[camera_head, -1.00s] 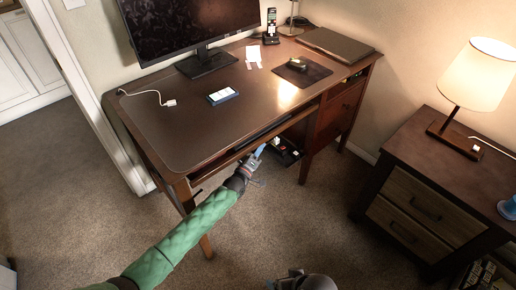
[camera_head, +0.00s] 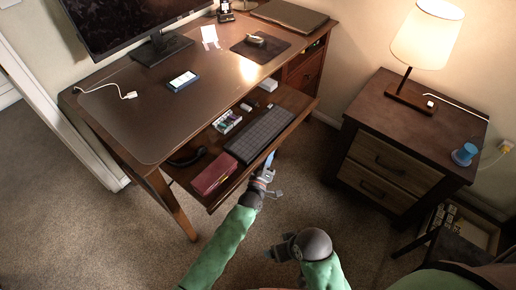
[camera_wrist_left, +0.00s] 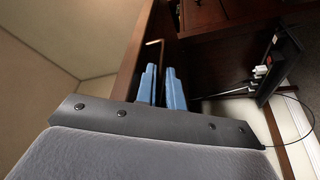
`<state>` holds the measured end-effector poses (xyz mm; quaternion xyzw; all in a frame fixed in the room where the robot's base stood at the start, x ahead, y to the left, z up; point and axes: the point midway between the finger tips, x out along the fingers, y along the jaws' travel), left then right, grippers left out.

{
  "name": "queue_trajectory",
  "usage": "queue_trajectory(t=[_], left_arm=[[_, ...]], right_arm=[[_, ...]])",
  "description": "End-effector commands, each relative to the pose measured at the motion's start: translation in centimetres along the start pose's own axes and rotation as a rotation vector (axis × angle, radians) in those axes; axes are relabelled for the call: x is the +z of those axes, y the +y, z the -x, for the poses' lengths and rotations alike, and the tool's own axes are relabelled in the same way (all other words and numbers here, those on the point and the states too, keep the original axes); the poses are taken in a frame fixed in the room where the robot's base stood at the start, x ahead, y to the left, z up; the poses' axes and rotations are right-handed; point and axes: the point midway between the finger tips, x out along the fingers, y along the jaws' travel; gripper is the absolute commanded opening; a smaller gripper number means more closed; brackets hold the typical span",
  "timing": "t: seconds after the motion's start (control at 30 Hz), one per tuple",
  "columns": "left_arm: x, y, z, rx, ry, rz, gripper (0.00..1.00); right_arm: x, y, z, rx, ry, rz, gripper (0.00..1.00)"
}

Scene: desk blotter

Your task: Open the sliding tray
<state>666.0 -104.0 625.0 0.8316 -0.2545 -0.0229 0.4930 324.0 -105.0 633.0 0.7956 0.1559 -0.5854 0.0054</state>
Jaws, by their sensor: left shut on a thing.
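The sliding tray (camera_head: 289,98) is a brown wooden shelf that stands well out from under the desk top, with its contents in plain view. My left gripper (camera_head: 269,163) is at the tray's front edge, around its middle. In the left wrist view its two blue fingers (camera_wrist_left: 160,86) are close together beside a brown wooden face, with a thin bronze bar, likely a handle, just beyond them. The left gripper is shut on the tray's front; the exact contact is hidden. My right gripper (camera_head: 279,250) hangs over the carpet, apart from the tray, its fingers unclear.
On the tray lie a dark keyboard (camera_head: 260,134), a red box (camera_head: 213,173) and a small box of colored items (camera_head: 227,121). The desk top (camera_head: 150,112) holds a monitor and a phone (camera_head: 183,81). A nightstand (camera_head: 410,115) stands right; carpet in front is free.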

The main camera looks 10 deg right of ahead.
Motion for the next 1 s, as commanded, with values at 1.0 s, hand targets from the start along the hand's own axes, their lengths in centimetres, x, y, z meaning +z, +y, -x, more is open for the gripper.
queue_trajectory(t=[1.0], left_arm=[[1.45, 0.82, 0.84, -0.002, -0.001, -0.001, 0.18]], right_arm=[[-0.23, 0.05, 0.28, 0.003, 0.000, -0.002, 0.80]])
